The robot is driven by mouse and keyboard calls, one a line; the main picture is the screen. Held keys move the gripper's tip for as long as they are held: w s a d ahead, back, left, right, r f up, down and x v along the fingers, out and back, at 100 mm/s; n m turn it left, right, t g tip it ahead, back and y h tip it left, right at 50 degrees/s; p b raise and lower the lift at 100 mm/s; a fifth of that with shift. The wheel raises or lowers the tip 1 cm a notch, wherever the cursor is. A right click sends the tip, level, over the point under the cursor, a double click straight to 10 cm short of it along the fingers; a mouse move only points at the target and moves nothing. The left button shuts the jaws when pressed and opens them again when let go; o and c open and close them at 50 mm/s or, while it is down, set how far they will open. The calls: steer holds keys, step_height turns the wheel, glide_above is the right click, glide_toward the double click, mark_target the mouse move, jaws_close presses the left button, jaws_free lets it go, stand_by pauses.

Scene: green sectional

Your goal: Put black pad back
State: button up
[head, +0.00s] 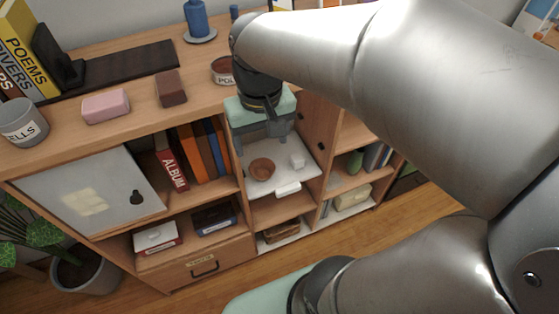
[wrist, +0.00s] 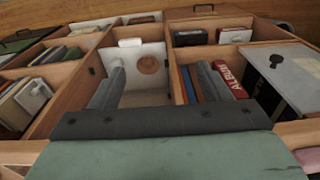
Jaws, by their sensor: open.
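I cannot tell for sure which thing is the black pad. A flat dark item (head: 214,216) with a blue edge lies in the low open compartment above the drawer; it also shows in the wrist view (wrist: 190,37). A long black mat (head: 125,65) lies on the cabinet top, behind the pink and brown blocks. My gripper (head: 266,138) hangs at the front of the middle cubby, left of my arm's forearm. Its fingers are apart in the wrist view (wrist: 157,85), with nothing held between them.
A grey door panel (head: 92,190) is at left. The cabinet top holds a pink block (head: 106,106) and brown block (head: 171,88).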

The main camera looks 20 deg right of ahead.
steer(key=s+d+f, duration=0.1)
steer(key=s+f, duration=0.5)
steer(key=s, duration=0.1)
steer(key=shift+s+d+f, duration=0.2)
steer(key=shift+d+f, duration=0.05)
steer(key=shift+d, duration=0.15)
